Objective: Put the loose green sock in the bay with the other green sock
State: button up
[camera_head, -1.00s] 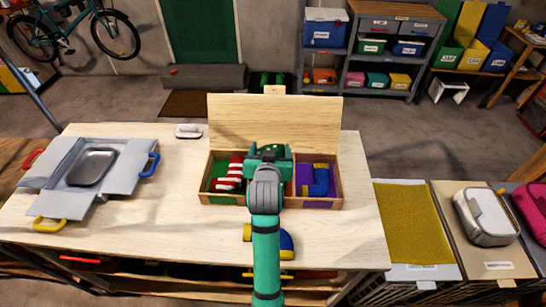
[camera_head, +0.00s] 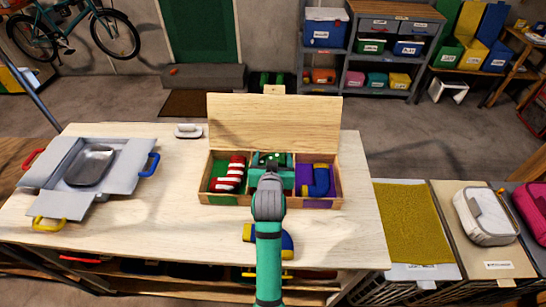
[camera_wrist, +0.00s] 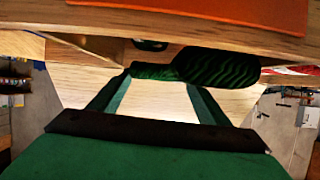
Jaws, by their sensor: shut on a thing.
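An open wooden box with three bays (camera_head: 212,199) stands on the table. The dotted green sock (camera_head: 270,158) lies in its middle bay. My gripper (camera_head: 270,176) is low at that bay, in front of the dotted sock. In the wrist view my gripper (camera_wrist: 160,84) is shut on a dark green striped sock (camera_wrist: 218,66), whose thicker part sticks out to the right of the fingertips. A little of the dotted sock (camera_wrist: 150,45) shows behind it. In the head view my gripper mostly hides the held sock, and whether it touches the bay floor cannot be told.
The raised lid (camera_head: 275,120) stands behind. A blue-and-yellow thing (camera_head: 286,242) lies in front, partly behind my arm. A grey tray (camera_head: 90,166) is left.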

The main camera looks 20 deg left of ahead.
jog(key=shift+f, duration=0.25)
jog(key=o, duration=1.3)
jog(key=shift+o, duration=0.2)
jog(key=shift+r, duration=0.1)
jog(key=shift+r, duration=0.25)
jog(key=v, duration=1.2)
jog(key=shift+r, duration=0.15)
